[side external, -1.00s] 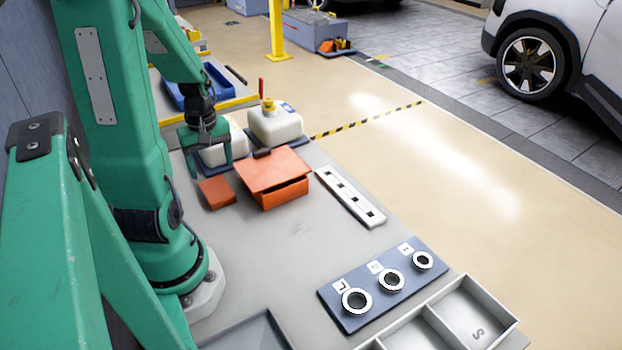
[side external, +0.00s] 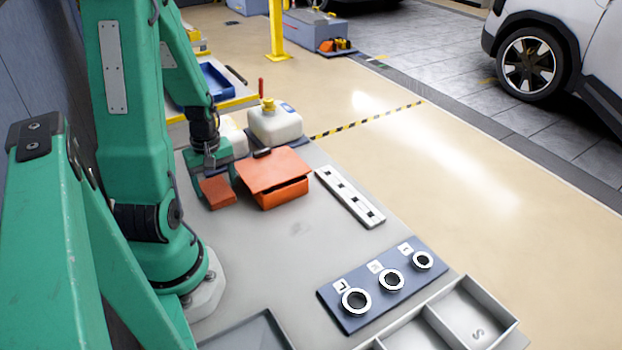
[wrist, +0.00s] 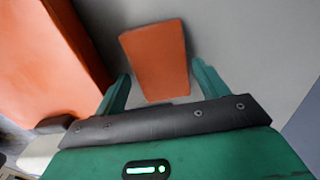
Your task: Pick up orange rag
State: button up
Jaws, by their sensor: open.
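The orange rag (side external: 218,192) is a flat folded block lying on the grey bench, just left of the orange box. In the wrist view the rag (wrist: 157,58) lies ahead of my gripper (wrist: 160,85), its near end between the two green fingers. My gripper (side external: 212,180) is open, low at the far side of the rag in the side external view. Its far finger is partly hidden there, and I cannot tell whether either finger touches the rag.
An orange box with a lid (side external: 272,175) stands close to the right of the rag. White jugs (side external: 274,122) stand behind. A white slotted strip (side external: 350,197) and a blue plate with rings (side external: 385,285) lie to the right. The bench's middle (side external: 290,240) is clear.

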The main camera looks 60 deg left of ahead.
aim_at(216, 188)
jog(key=shift+f, duration=0.45)
jog(key=c, duration=0.8)
jog(key=shift+r, duration=0.15)
jog(key=shift+c, duration=0.2)
jog(key=shift+r, duration=1.9)
jog(key=w+d+r, duration=0.4)
jog(key=d+r, duration=0.3)
jog(key=d, duration=0.3)
jog(key=shift+w+d, duration=0.35)
